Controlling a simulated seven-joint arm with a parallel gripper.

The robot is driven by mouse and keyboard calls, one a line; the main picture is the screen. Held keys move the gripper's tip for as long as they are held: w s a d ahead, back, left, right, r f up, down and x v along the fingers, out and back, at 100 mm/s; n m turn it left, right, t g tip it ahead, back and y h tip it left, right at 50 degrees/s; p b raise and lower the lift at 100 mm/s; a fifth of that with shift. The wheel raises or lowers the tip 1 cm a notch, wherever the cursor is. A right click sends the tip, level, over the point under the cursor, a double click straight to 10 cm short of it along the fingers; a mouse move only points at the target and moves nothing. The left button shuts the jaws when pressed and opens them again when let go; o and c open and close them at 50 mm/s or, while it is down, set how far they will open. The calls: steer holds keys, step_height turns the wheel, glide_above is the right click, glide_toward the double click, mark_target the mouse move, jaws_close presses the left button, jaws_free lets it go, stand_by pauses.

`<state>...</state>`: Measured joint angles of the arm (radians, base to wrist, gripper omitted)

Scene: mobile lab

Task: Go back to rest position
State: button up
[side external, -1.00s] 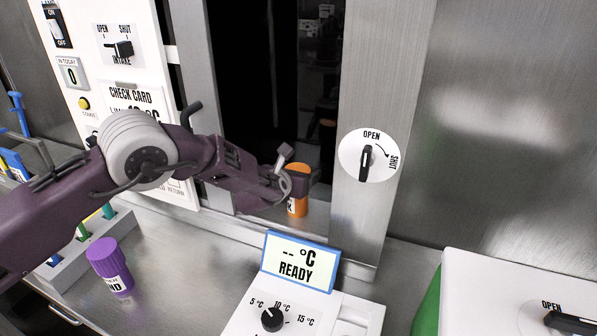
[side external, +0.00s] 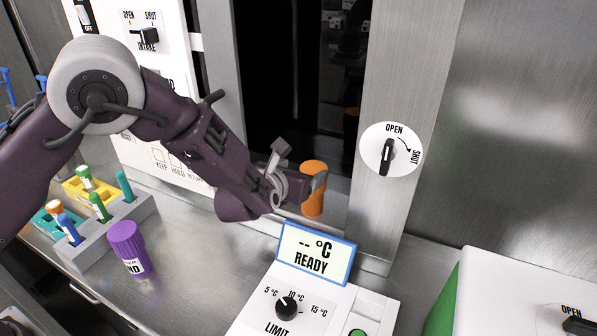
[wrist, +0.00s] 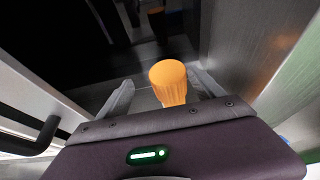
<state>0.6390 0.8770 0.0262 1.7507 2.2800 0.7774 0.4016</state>
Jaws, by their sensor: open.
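My gripper (side external: 300,180) is at the edge of the dark open hatch in the steel wall. In the wrist view my gripper (wrist: 163,97) has its two fingers spread apart. An orange-capped container (side external: 313,189) stands upright in the hatch opening, at the fingers. In the wrist view the orange cap (wrist: 168,79) lies between the two fingers, with a gap on each side. The lower part of the container is hidden by my gripper in the wrist view.
A display reading READY (side external: 315,253) stands below the hatch. A purple-capped container (side external: 127,247) and a grey rack (side external: 100,236) with several tubes stand on the steel counter at left. A round OPEN/SHUT knob (side external: 392,151) is right of the hatch. A white box is at lower right.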

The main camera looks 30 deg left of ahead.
steer(key=shift+s+r, duration=0.2)
steer(key=shift+s, duration=0.35)
steer(key=s+a+r+n+g+y, duration=0.3)
steer(key=s+a+r+n, duration=0.3)
steer(key=s+a+n, duration=0.35)
steer(key=s+a+r+n+g+y, duration=0.2)
steer(key=s+a+r+n+y, duration=0.1)
steer(key=s+a+r+n, duration=0.55)
steer(key=s+a+n+g, duration=0.2)
steer(key=s+a+n, duration=0.3)
steer(key=s+n, duration=0.15)
steer(key=s+d+n+h, duration=0.3)
steer(key=s+n, duration=0.2)
steer(key=s, duration=0.2)
steer(key=s+d+n+h, duration=0.3)
steer(key=s+n, duration=0.3)
steer(key=s, duration=0.2)
steer(key=shift+d+g, duration=0.4)
steer(key=shift+d, duration=0.4)
